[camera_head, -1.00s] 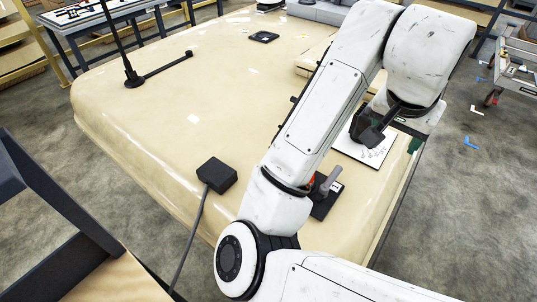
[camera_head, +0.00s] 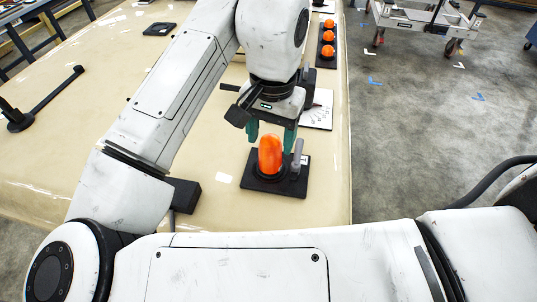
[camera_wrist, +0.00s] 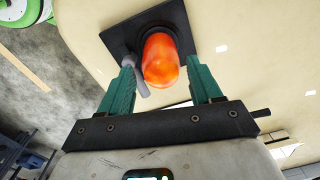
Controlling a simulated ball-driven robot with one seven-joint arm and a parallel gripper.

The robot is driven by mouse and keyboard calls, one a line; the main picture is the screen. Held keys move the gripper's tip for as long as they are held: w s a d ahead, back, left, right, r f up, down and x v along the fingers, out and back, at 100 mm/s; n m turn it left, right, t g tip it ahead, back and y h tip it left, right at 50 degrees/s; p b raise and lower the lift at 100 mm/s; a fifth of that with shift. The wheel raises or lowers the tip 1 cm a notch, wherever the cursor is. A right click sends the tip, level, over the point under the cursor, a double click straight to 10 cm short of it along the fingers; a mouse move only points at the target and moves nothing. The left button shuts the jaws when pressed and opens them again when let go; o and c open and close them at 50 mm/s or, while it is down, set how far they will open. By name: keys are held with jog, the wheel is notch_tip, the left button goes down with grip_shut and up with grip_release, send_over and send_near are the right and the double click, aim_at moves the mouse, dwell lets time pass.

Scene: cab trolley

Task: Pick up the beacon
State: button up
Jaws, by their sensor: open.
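The beacon (camera_head: 270,155) is an orange dome standing upright on a black square base plate (camera_head: 291,187) with a grey lever (camera_head: 297,155) beside it. In the wrist view the beacon (camera_wrist: 160,60) lies between and just beyond the two green fingers, with the lever (camera_wrist: 139,82) near the left finger. My gripper (camera_head: 271,140) is open above and around the top of the beacon. My gripper (camera_wrist: 160,85) holds nothing in the wrist view, and I see no clear contact with the dome.
More orange beacons (camera_head: 328,36) stand in a row at the back right. A white sheet (camera_head: 318,110) lies behind the base plate. A black box (camera_head: 185,195) with a cable sits left. A trolley (camera_head: 415,18) stands on the floor.

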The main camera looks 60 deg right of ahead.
aim_at(271, 151)
jog(key=shift+d+f, duration=0.15)
jog(key=shift+f, duration=2.45)
jog(key=c, duration=0.9)
jog(key=shift+w+r, duration=0.1)
